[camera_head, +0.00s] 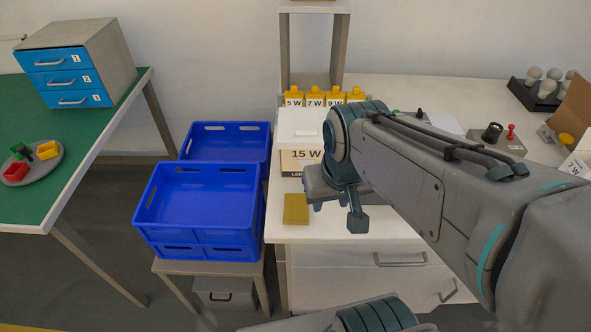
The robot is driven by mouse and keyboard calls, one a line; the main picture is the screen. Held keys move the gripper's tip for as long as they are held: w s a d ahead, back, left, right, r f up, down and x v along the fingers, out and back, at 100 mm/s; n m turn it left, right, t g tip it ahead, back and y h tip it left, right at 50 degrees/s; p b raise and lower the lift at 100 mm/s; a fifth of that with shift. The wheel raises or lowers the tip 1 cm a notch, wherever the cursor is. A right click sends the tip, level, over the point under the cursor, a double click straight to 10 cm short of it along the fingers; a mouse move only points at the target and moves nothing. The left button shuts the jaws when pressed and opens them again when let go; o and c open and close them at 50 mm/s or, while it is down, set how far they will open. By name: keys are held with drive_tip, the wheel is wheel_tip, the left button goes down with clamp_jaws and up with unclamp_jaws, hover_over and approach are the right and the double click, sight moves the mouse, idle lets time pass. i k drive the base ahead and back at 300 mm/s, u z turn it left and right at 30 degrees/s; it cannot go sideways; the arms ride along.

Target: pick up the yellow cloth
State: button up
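The yellow cloth (296,208) is a small, flat, mustard-yellow square. It lies on the white worktop near its front left corner. My gripper (338,212) is just to the right of the cloth in the picture, over the white worktop, and appears apart from it. One dark finger points down; the other is mostly hidden behind the gripper body, so the opening between them cannot be made out. I see nothing held.
Blue crates (200,205) stand to the left on a low stand. Bulbs in a black tray (541,88) are at the back right.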

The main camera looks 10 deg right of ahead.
sight(296, 207)
drive_tip(key=z, duration=2.6)
drive_tip(key=k, duration=1.15)
drive_tip(key=u, duration=1.6)
drive_tip(key=i, duration=0.5)
drive_tip(key=z, duration=0.05)
